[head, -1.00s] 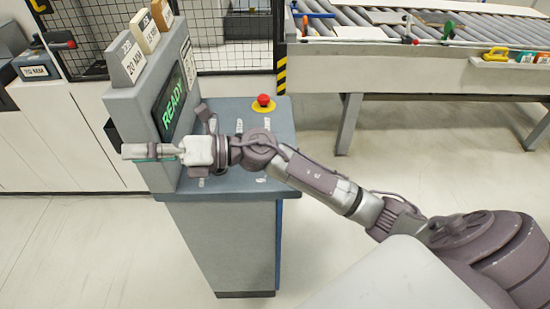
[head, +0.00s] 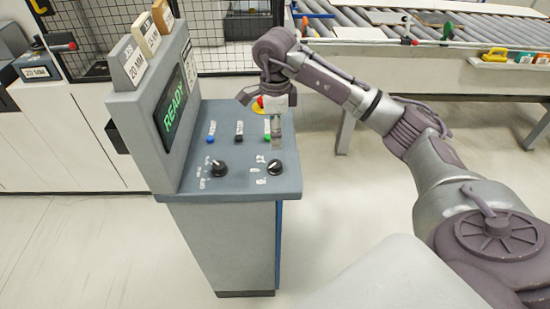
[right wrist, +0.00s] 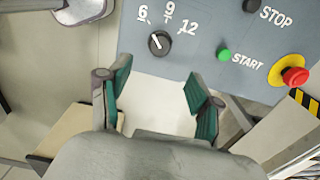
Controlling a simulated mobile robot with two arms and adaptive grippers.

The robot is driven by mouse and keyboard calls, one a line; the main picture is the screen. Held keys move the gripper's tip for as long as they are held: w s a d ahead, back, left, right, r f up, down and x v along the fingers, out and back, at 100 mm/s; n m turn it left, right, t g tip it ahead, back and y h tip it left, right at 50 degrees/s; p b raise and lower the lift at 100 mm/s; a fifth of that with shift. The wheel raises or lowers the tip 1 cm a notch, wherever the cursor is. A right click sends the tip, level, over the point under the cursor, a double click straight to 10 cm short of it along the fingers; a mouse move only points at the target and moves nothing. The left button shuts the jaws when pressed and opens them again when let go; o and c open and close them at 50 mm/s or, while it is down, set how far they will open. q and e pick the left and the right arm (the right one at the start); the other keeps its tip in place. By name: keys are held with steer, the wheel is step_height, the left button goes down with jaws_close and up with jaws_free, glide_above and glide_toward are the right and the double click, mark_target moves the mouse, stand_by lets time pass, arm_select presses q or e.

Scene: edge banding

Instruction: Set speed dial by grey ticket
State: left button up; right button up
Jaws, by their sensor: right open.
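A control console has a sloping grey panel (head: 240,186) with two black dials. The right dial (head: 275,167) also shows in the right wrist view (right wrist: 160,43), with marks 6, 9 and 12 around it; its white pointer line leans to the upper left, roughly toward 6. The left dial (head: 218,168) has small labels that I cannot read. A grey ticket (head: 131,62) reading 20 MM stands foremost on top of the console. My right gripper (head: 277,140) is above the panel behind the right dial, pointing down. Its green-padded fingers (right wrist: 157,85) are apart and empty. My left gripper is not in view.
A screen (head: 170,103) reads READY. Blue (head: 211,138), black (head: 239,138) and green START (right wrist: 224,55) buttons sit behind the dials. A red emergency stop (right wrist: 295,76) is at the panel's back. White and tan tickets stand behind the grey one. A roller conveyor (head: 390,34) is at the back right.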

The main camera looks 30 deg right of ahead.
mark_target(275, 163)
step_height(275, 163, down, 10)
steer(key=p, duration=0.3)
steer(key=shift+r, duration=0.25)
steer(key=shift+f, duration=0.65)
steer(key=c, duration=1.1)
steer(key=shift+c, duration=0.2)
